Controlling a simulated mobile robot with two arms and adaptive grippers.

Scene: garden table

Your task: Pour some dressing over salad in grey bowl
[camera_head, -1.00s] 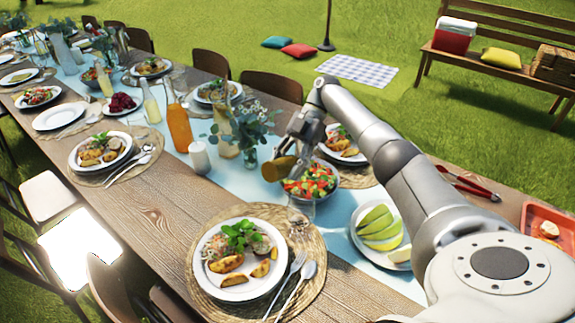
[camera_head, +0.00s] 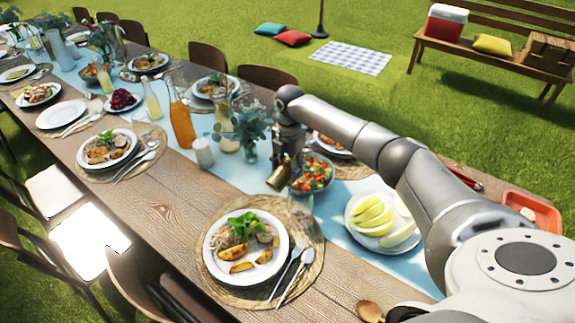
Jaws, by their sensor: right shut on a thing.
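The grey bowl (camera_head: 309,192) stands on the blue runner, filled with a mixed salad (camera_head: 316,174) of red, green and pale pieces. My right gripper (camera_head: 288,157) is at the bowl's left rear edge, shut on a small brownish-gold dressing container (camera_head: 278,179). The container hangs by the bowl's left side, slightly tilted, with its wide end low and to the left. Its opening is hard to make out, and no stream of dressing is visible. My right arm hides part of the area behind the bowl. My left gripper is out of view.
A glass vase with greenery (camera_head: 248,150) stands left of the bowl. A plate of sliced fruit (camera_head: 397,238) is to its right, and a clear glass (camera_head: 300,205) in front. A served plate (camera_head: 243,278) lies nearer. Bare wood (camera_head: 165,215) lies to the left.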

